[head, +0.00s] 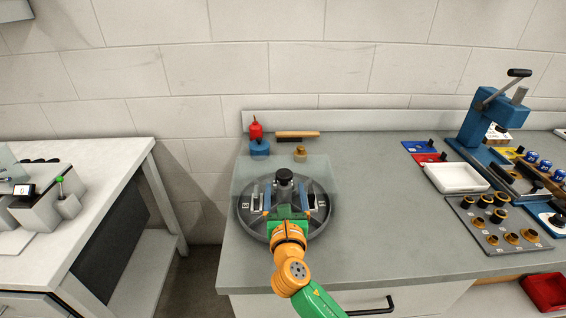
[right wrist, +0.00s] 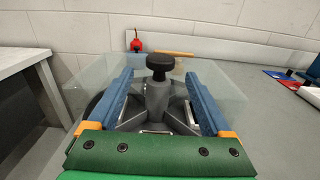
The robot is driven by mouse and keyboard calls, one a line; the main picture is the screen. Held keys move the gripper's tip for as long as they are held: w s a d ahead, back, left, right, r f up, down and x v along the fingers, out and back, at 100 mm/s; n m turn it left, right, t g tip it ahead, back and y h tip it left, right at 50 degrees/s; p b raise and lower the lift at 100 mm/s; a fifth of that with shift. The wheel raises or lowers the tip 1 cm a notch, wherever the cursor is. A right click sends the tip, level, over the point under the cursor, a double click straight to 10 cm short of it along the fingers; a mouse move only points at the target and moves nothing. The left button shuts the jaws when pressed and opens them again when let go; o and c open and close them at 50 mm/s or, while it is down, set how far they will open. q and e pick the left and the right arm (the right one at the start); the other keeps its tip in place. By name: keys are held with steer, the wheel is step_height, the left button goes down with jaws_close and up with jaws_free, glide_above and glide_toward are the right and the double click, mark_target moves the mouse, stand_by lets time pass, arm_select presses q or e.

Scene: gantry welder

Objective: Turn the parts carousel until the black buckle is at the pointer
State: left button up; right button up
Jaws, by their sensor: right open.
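The parts carousel (head: 242,217) is a round grey dish with spokes and pale labels, near the bench's front edge. Its black centre knob (head: 284,176) stands upright on a grey post; the knob also shows in the right wrist view (right wrist: 160,62). My right gripper (head: 288,198) is open over the carousel. In the right wrist view its blue fingers (right wrist: 158,84) lie either side of the post with gaps. I cannot make out the black buckle or the pointer; my gripper and arm hide part of the dish. My left gripper is not in view.
A clear panel (head: 245,175) covers the carousel's far part. Behind are a red bottle (head: 256,131) and a brass-coloured piece (head: 300,154). Right are a white tray (head: 456,178), a blue press (head: 487,122) and a grey fittings block (head: 470,222). Bench between is clear.

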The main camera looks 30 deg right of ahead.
mark_target(284, 180)
steer(key=x, duration=0.3)
steer(key=r+x, duration=0.1)
steer(key=x, duration=0.1)
steer(key=shift+w+d, duration=0.1)
steer(key=shift+w, duration=0.15)
steer(key=shift+w+d+f, duration=0.2)
steer(key=shift+w, duration=0.1)
steer(key=shift+s+a+r, duration=0.1)
steer(key=shift+s, duration=0.05)
jaws_close()
